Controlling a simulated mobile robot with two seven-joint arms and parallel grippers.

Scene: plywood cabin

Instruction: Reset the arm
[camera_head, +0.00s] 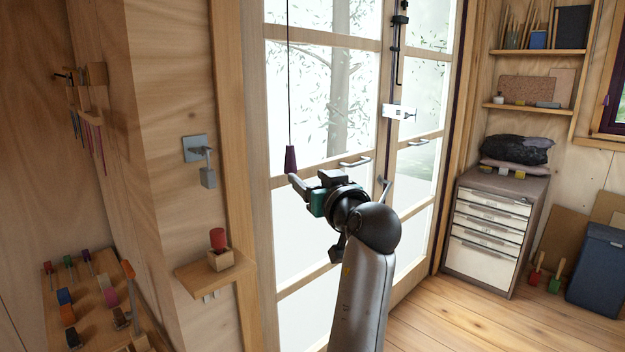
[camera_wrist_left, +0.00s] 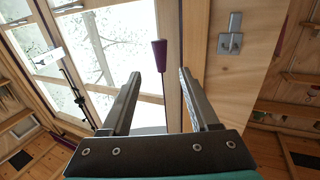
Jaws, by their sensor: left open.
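My left arm reaches up in front of the glazed double door (camera_head: 392,57). Its gripper (camera_head: 305,181) is open in the head view, near the lower end of a hanging cord. A dark purple conical pull (camera_head: 290,160) hangs at the end of that cord. In the left wrist view the two fingers (camera_wrist_left: 159,75) are spread apart. The purple pull (camera_wrist_left: 159,55) appears in the gap between them, with its cord running down the picture. No contact is visible, and the exact depth between pull and fingers is hard to tell. My right gripper is not in view.
A grey wall plate with a lever (camera_head: 195,149) is left of the door. Below it, a small shelf (camera_head: 215,276) holds a red-topped block (camera_head: 217,240). Door handles (camera_head: 354,162) are close to the arm. A drawer cabinet (camera_head: 487,235) stands right; floor between is clear.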

